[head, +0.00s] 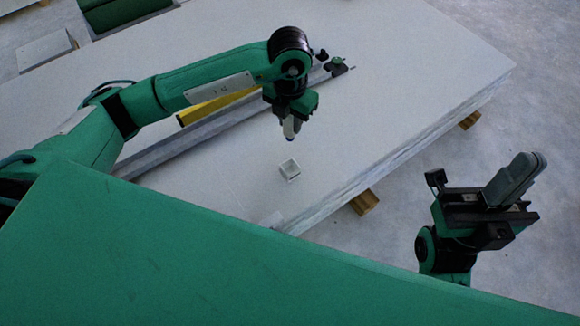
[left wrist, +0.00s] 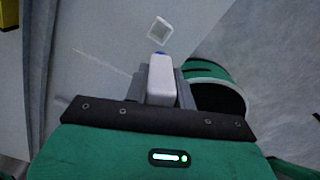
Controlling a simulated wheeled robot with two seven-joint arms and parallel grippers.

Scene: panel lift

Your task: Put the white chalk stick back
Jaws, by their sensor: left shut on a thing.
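My left gripper (head: 290,120) is shut on the white chalk stick (head: 288,128), which points down above the top panel. The chalk also shows between the fingers in the left wrist view (left wrist: 162,82), with a blue part at its far end. A small white square open holder (head: 290,168) stands on the panel, a little nearer the front than the chalk and apart from it. It also shows beyond the chalk in the left wrist view (left wrist: 160,30). My right gripper (head: 512,182) is off to the right, away from the panels; its grey fingers overlap, so their gap is unclear.
The stack of pale panels (head: 420,75) has its edge at the right, on wooden blocks (head: 364,202). A long grey rail (head: 215,125) and a yellow bar (head: 205,107) lie behind the holder. The panel around the holder is mostly clear.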

